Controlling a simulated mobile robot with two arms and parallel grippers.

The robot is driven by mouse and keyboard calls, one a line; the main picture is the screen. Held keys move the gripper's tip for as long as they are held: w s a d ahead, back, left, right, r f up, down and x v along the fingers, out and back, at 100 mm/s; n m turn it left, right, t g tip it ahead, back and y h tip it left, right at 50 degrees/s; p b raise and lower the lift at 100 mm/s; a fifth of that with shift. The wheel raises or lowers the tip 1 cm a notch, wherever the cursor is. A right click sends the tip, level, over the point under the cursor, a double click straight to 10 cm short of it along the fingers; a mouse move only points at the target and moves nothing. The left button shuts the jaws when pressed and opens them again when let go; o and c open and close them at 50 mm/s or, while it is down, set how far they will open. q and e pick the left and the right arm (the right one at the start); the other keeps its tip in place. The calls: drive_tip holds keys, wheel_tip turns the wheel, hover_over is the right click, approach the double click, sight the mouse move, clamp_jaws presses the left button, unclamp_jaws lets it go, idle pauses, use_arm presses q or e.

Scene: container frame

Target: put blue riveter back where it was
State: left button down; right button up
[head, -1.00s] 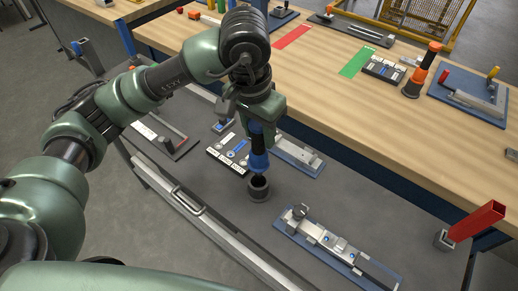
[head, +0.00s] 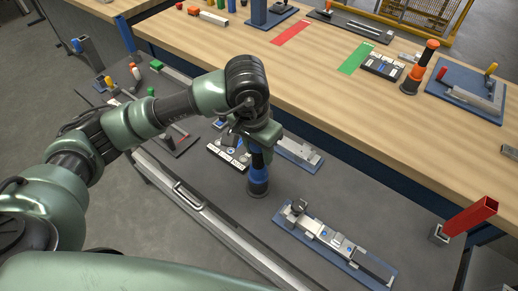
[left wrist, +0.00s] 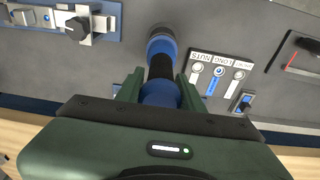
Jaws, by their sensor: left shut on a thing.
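The blue riveter (head: 258,172) is upright, with its lower end in the dark round holder (head: 258,190) on the grey table. It also shows in the left wrist view (left wrist: 160,92), pointing away from the camera between two green fingers. My left gripper (head: 260,145) is shut on the riveter from above; in the left wrist view the fingers (left wrist: 160,88) flank its blue body. How deep the riveter sits is hidden. My right gripper is not in view.
A blue-based fixture (head: 330,242) lies to the right, and a labelled nut tray (head: 228,153) lies behind on the left. On the wooden bench an orange-and-black tool (head: 418,68) stands upright. The grey table in front is clear.

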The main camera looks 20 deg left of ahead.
use_arm(q)
drive_tip(key=shift+f+b, duration=0.4)
drive_tip(key=shift+b, duration=0.2)
drive_tip(key=c, duration=0.9)
unclamp_jaws()
drive_tip(key=shift+r, duration=0.1)
drive_tip(key=shift+r+p, duration=0.2)
drive_tip(key=shift+p, duration=0.2)
drive_tip(key=shift+r+p, duration=0.4)
drive_tip(key=shift+p, duration=0.2)
drive_tip(key=r+b, duration=0.1)
drive_tip(key=r, duration=0.2)
drive_tip(key=s+r+b, duration=0.1)
drive_tip(key=r, duration=0.3)
drive_tip(key=r+b, duration=0.2)
drive_tip(key=r, duration=0.1)
drive_tip(key=shift+s+a+r, duration=0.2)
drive_tip(key=shift+a, duration=0.1)
drive_tip(key=shift+s+r, duration=0.15)
drive_tip(key=shift+r, duration=0.4)
